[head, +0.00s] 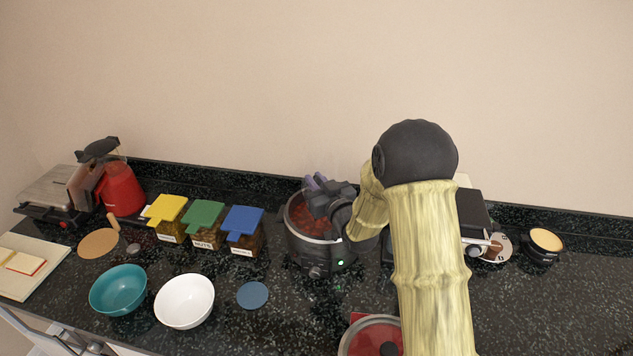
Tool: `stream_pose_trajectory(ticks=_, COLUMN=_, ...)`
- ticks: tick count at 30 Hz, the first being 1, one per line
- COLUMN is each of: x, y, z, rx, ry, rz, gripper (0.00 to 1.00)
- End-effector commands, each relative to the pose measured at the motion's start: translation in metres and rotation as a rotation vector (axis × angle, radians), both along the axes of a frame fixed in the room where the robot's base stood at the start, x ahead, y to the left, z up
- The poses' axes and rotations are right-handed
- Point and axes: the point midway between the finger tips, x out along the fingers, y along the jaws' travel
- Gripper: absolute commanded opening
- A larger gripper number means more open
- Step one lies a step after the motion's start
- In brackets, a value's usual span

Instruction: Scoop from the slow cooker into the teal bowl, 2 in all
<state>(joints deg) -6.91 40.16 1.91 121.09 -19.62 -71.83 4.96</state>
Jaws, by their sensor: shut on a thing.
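The slow cooker (302,252) stands open on the dark counter, with a chunky red food (300,217) inside and a green light on its front. My gripper (318,192) is over the cooker's opening, shut on a purple-grey handle (313,182) whose top end sticks up. The lower part of that tool is hidden behind my gripper and the cooker's rim, so I cannot tell whether it carries food. The teal bowl (119,289) stands at the left front of the counter and looks empty.
A white bowl (184,301) is right of the teal bowl, with a blue disc (252,295) beside it. Yellow, green and blue-lidded containers (204,223) stand behind. A glass lid (371,338) lies in front of the cooker. My arm hides part of the right side.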

Motion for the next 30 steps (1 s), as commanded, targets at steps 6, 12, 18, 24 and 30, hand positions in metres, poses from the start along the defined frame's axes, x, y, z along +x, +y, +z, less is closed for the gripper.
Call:
stream_pose_trajectory(ticks=6, x=0.000, y=0.000, z=0.014, rx=0.001, ry=-0.003, rz=0.000, gripper=0.00)
stream_pose_trajectory(ticks=12, x=0.000, y=0.000, z=0.025, rx=0.001, ry=-0.003, rz=0.000, gripper=0.00)
stream_pose_trajectory(ticks=18, x=0.000, y=0.000, z=0.036, rx=0.001, ry=-0.002, rz=0.000, gripper=0.00)
stream_pose_trajectory(ticks=24, x=0.000, y=0.000, z=0.048, rx=0.002, ry=-0.004, rz=0.000, gripper=0.00)
stream_pose_trajectory(ticks=30, x=0.000, y=0.000, z=0.059, rx=0.001, ry=-0.003, rz=0.000, gripper=0.00)
